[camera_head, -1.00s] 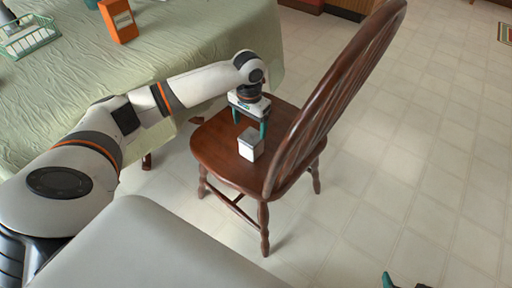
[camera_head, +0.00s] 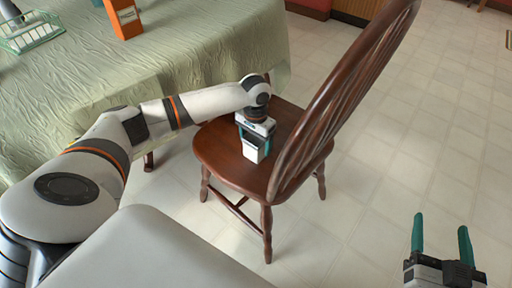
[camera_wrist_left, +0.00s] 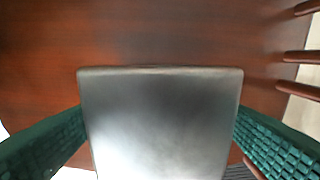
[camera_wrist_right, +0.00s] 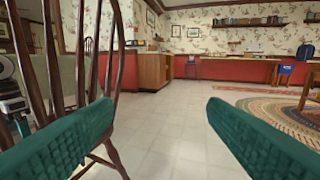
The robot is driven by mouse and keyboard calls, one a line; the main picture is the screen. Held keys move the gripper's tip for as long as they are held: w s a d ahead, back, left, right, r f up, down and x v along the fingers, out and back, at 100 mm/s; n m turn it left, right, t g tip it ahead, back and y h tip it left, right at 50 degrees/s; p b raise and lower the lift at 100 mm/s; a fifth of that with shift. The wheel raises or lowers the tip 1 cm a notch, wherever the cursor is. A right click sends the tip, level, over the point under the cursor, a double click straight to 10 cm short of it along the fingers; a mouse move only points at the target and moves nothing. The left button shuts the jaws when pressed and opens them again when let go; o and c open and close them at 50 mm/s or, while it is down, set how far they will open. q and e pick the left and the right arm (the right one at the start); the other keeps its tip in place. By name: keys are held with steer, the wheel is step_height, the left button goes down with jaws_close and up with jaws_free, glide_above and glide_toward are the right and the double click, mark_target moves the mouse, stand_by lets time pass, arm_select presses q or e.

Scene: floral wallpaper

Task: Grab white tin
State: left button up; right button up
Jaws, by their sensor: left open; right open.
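The white tin (camera_head: 253,153) stands upright on the seat of a brown wooden chair (camera_head: 222,151). My left gripper (camera_head: 258,146) is over the tin, pointing down, with its teal fingers on either side of it. In the left wrist view the tin's grey metallic top (camera_wrist_left: 160,115) fills the middle, between the two open fingers. The fingers are very close to its sides; I cannot tell whether they touch. My right gripper (camera_head: 441,236) is open and empty above the floor at the lower right. In the right wrist view its fingers (camera_wrist_right: 155,130) are wide apart with nothing between them.
The chair's tall spindled back (camera_head: 345,90) rises just right of my left gripper. A table with a pale green cloth (camera_head: 190,50) stands at the left, bearing an orange box (camera_head: 124,18) and a wire basket (camera_head: 32,32). The tiled floor at right is clear.

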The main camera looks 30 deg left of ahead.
arm_select(q)
step_height(320, 180, down, 3)
steer(key=shift+w+f+b, duration=0.15)
steer(key=shift+f+b, duration=0.05)
steer(key=shift+b, duration=0.6)
steer(key=shift+f, duration=0.15)
steer(key=c, duration=1.2)
arm_select(e)
step_height(320, 180, up, 7)
steer(key=s+t+y, duration=0.1)
steer(key=t+y, duration=0.1)
steer(key=t, duration=0.3)
steer(key=shift+a, duration=0.4)
steer(key=shift+s, duration=0.1)
